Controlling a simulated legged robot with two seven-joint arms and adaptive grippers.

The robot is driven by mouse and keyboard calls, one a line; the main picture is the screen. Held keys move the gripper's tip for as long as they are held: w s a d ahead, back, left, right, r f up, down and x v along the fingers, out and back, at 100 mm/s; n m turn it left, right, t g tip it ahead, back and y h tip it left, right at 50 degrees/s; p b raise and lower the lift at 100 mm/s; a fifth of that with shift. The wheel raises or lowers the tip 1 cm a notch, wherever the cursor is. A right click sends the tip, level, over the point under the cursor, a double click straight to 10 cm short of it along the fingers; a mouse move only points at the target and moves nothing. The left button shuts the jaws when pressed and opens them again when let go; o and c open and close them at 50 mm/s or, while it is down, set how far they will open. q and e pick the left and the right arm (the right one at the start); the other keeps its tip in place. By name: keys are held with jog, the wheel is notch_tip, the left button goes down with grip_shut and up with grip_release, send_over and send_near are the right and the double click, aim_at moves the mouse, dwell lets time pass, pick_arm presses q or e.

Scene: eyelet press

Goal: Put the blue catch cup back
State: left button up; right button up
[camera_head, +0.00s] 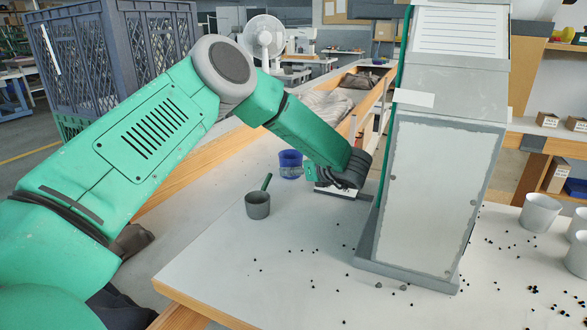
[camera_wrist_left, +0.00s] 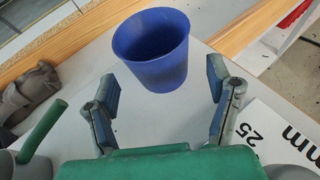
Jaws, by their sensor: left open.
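The blue catch cup (camera_head: 290,164) stands upright on the white table, left of the grey press (camera_head: 430,190). In the left wrist view the cup (camera_wrist_left: 152,55) is ahead of my left gripper (camera_wrist_left: 160,82), centred between its two spread fingers. The gripper is open and empty, with a gap on both sides of the cup. In the head view my left gripper (camera_head: 308,171) is just right of the cup and partly hidden by my arm. My right gripper is not in view.
A grey scoop with a green handle (camera_head: 258,205) stands in front of the cup. A white sign marked 25 mm (camera_wrist_left: 275,135) lies by the gripper. Small black pieces are scattered around the press. Several white cups (camera_head: 540,213) stand at right.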

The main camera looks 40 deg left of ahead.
pick_arm(q)
jog(key=shift+v, duration=1.4)
